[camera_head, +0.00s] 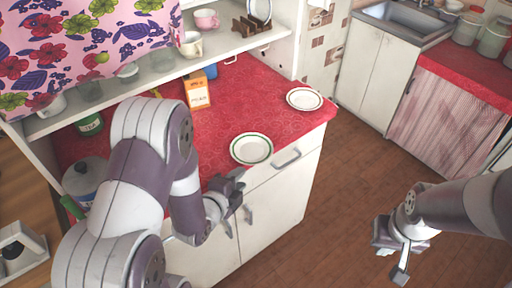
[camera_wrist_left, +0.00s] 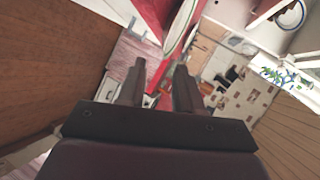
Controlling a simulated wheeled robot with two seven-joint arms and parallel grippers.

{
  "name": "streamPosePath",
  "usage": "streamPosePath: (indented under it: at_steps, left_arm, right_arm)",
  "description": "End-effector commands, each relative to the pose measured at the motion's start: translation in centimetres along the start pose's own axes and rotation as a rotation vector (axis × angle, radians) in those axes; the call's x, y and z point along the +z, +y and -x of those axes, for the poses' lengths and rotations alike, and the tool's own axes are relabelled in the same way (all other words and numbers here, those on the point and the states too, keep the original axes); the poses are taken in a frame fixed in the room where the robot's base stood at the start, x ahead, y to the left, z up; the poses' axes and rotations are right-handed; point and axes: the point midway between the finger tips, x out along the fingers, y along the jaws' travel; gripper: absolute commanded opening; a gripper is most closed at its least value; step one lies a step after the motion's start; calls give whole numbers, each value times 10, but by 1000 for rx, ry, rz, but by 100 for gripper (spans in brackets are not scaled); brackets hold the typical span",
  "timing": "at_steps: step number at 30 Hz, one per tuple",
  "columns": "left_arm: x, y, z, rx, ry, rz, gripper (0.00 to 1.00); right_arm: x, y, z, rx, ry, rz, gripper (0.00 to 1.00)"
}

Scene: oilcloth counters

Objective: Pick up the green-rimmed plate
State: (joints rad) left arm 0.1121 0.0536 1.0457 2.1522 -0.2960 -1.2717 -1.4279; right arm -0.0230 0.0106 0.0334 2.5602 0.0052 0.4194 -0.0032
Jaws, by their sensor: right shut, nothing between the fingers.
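The green-rimmed plate (camera_head: 251,148) lies flat on the red counter close to its front edge. In the left wrist view a pale plate with a green rim line (camera_wrist_left: 181,28) shows edge-on beyond the fingers. My left gripper (camera_head: 236,188) is in front of the counter edge, just below the plate in the head view and apart from it. Its two fingers (camera_wrist_left: 160,88) stand apart with nothing held between them. My right gripper (camera_head: 400,274) is shut and empty, over the floor at the lower right, away from the counter.
A second plate (camera_head: 304,99) lies near the counter's right corner. An orange-and-white box (camera_head: 197,90), a green can (camera_head: 90,124) and a large lidded container (camera_head: 84,178) stand on the counter further left. A shelf (camera_head: 150,80) with cups overhangs the back. Counter around the plate is clear.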

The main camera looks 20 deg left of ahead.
Motion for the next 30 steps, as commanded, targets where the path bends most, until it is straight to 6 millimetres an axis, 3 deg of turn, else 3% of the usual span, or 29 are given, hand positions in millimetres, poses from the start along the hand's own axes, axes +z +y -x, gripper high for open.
streamPosePath:
  at_steps: [12, 20, 21, 24, 30]
  left_arm:
    - [-2, -5, -65, -1, 1, 0, 35]
    - [-2, -5, -73, -3, 0, 0, 35]
    - [-2, -5, -73, -3, 0, 0, 31]
    - [-2, -5, -73, -3, 0, -1, 0]
    - [-2, -5, -73, -4, 0, -1, 0]
  right_arm:
    - [-2, 0, 14, 0, 0, 0, 0]
    - [-2, 0, 14, 0, 0, 0, 0]
    - [-2, 0, 14, 0, 0, 0, 0]
    - [-2, 0, 14, 0, 0, 0, 0]
    - [-2, 0, 14, 0, 0, 0, 0]
